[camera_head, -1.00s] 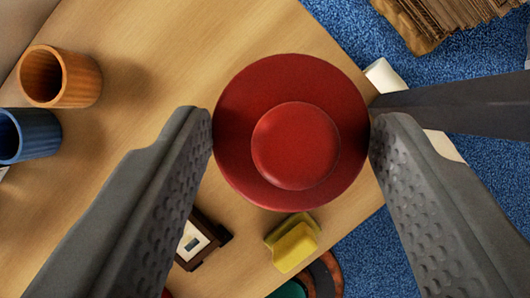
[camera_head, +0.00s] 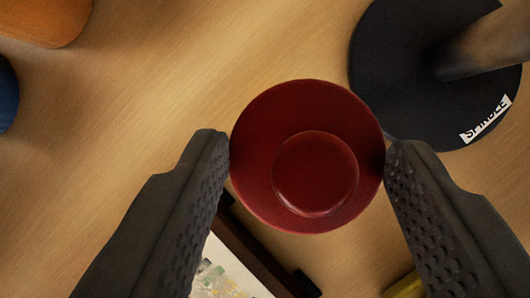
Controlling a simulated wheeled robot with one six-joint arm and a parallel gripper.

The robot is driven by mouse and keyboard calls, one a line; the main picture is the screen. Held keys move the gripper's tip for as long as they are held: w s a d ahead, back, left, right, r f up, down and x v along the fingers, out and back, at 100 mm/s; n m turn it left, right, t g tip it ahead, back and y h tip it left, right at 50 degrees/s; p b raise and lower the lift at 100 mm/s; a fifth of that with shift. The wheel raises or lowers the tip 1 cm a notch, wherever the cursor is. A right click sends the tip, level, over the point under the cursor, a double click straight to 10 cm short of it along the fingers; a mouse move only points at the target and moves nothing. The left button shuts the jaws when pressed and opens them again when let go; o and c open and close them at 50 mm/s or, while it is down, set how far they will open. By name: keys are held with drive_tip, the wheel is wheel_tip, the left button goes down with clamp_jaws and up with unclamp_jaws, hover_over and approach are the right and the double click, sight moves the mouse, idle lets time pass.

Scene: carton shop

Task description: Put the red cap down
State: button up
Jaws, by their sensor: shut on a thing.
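The red cap (camera_head: 260,120) is a round disc with a raised round knob in its middle, seen from above at the centre of the view. My gripper (camera_head: 307,158) is shut on the red cap, with one dark textured finger at its left edge and one at its right edge. The wooden table top (camera_head: 190,60) lies below the cap. The cap's underside is hidden, so I cannot tell whether it touches the table.
A black round base with a post, labelled "SPINDLE" (camera_head: 400,70), stands at upper right, close to the cap. A dark-framed picture (camera_head: 225,275) is at bottom centre. An orange cup (camera_head: 45,20) and a blue one (camera_head: 5,95) sit at left. Bare table lies at upper middle.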

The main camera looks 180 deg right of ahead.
drive_tip(key=shift+s+f, duration=0.1)
drive_tip(key=shift+f, duration=5.1)
drive_tip(key=shift+f, duration=0.15)
drive_tip(key=o, duration=0.9)
drive_tip(key=shift+o, duration=0.2)
drive_tip(key=v, duration=1.2)
